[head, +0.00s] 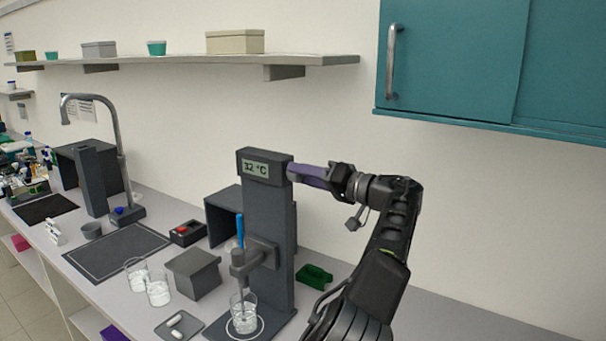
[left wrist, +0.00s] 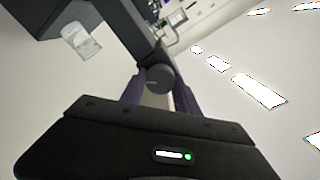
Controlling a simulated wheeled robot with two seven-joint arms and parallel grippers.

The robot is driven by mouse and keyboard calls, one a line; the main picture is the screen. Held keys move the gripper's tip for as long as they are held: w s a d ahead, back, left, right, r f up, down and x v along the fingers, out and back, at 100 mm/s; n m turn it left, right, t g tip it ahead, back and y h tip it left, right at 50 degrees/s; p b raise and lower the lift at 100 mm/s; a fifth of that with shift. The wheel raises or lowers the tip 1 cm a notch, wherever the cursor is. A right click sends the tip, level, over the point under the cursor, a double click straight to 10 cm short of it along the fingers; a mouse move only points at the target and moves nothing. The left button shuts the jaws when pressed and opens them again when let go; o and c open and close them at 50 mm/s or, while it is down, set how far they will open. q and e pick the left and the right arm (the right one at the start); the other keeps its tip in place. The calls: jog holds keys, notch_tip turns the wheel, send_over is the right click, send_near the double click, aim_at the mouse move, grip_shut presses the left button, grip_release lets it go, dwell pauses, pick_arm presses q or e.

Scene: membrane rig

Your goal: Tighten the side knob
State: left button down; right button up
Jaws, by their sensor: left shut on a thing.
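The rig (head: 268,220) is a dark grey column with a display reading 32 °C near its top. The side knob (left wrist: 160,78) is a dark round knob with a light line on its face, seen between my fingers in the left wrist view. My left gripper (head: 293,172) has its purple fingers shut on the side knob at the upper right side of the column. The fingers hide the knob in the head view. My right gripper is not in view.
A glass beaker (head: 243,314) stands on the rig's base under a blue-topped probe (head: 240,231). A green tray (head: 314,276) lies right of the column. Two beakers (head: 158,288), a grey box (head: 194,273) and a small tray (head: 179,328) stand left. A teal cabinet (head: 455,60) hangs above.

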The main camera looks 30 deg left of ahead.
pick_arm(q)
jog(key=m, duration=1)
jog(key=shift+w+f+m, duration=0.1)
jog(key=shift+f+m, duration=0.05)
jog(key=shift+m, duration=0.25)
jog(key=c, duration=0.9)
grip_release()
jog(key=shift+d, duration=0.2)
jog(key=d, duration=0.7)
jog(key=shift+d, duration=0.25)
